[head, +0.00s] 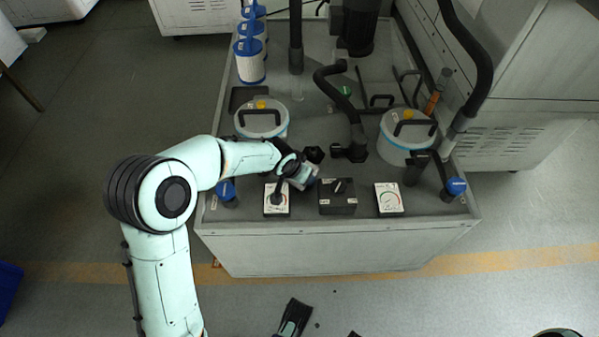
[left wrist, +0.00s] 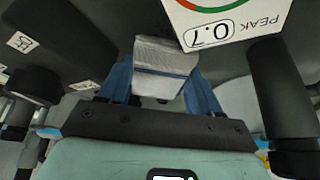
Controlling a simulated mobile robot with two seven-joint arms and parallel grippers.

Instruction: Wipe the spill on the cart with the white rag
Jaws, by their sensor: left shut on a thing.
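My left gripper (head: 306,180) reaches over the front part of the grey cart (head: 340,235), between the left white gauge box and the black box. In the left wrist view its blue fingers (left wrist: 163,82) are shut on a pale, folded block, which looks like the white rag (left wrist: 165,55). In the head view the rag is mostly hidden by the gripper, and I cannot tell whether it touches the cart top. I cannot make out the spill in either view.
A white gauge box (head: 276,200), a black switch box (head: 338,203) and another gauge box (head: 389,199) line the front edge. Two white canisters (head: 262,122) (head: 402,138) stand behind, with a black hose (head: 340,95) between them. Blue-capped filters (head: 250,62) stand at the back left.

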